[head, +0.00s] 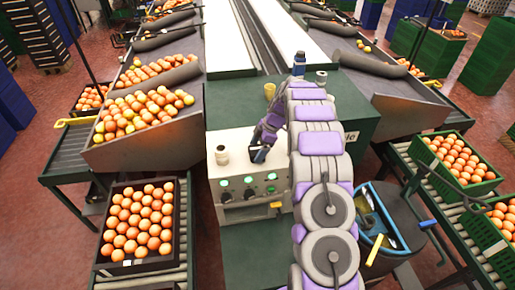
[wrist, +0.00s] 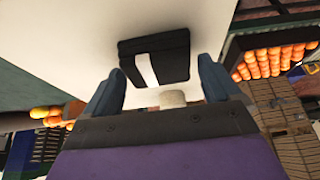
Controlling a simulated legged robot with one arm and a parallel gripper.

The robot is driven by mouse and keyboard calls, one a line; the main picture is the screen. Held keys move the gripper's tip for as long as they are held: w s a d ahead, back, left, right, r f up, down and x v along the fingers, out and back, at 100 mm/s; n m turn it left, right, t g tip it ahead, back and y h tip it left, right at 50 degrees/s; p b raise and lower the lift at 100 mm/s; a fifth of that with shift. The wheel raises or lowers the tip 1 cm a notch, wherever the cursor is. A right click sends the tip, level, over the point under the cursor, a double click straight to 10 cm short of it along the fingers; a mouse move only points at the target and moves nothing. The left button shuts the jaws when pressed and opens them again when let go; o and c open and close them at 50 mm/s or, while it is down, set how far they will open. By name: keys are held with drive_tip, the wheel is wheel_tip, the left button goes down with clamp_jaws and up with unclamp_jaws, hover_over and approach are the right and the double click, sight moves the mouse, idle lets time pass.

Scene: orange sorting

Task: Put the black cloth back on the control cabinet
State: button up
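The black cloth (wrist: 172,52) shows in the wrist view as a folded dark square with a white stripe, against a pale flat surface. My gripper (wrist: 165,85) is open, with its two blue fingers spread on either side and the cloth just beyond their tips. In the head view my gripper (head: 259,153) reaches down over the pale top of the control cabinet (head: 235,172), above its green buttons and black knobs. I cannot pick out the cloth there; my arm and gripper hide part of the cabinet top.
A small pale cup-like object (head: 221,155) stands on the cabinet's left side. A blue tub (head: 375,215) is right of the cabinet. A black crate of oranges (head: 103,222) sits at left.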

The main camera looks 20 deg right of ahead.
drive_tip(key=shift+o, duration=0.8)
drive_tip(key=shift+d, duration=0.65)
drive_tip(key=shift+d+r, duration=0.1)
drive_tip(key=w+v, duration=0.1)
drive_tip(key=v, duration=1)
drive_tip(key=s+a+r+m+g, duration=0.1)
drive_tip(key=s+a+r+m, duration=0.3)
drive_tip(key=s+a+r, duration=0.45)
drive_tip(key=s+a+r+m+g+h, duration=0.15)
drive_tip(key=s+a+m, duration=0.3)
drive_tip(key=s, duration=0.85)
drive_tip(key=s+a+r+m+h, duration=0.25)
drive_tip(key=s+a, duration=0.35)
drive_tip(key=s, duration=0.7)
drive_tip(key=s+f+m, duration=0.1)
drive_tip(key=s+m, duration=0.1)
drive_tip(key=s, duration=0.5)
drive_tip(key=s+f+m+h, duration=0.1)
drive_tip(key=s+f+m, duration=0.1)
drive_tip(key=s, duration=0.5)
drive_tip(key=shift+a+m, duration=0.2)
drive_tip(key=shift+m, duration=0.1)
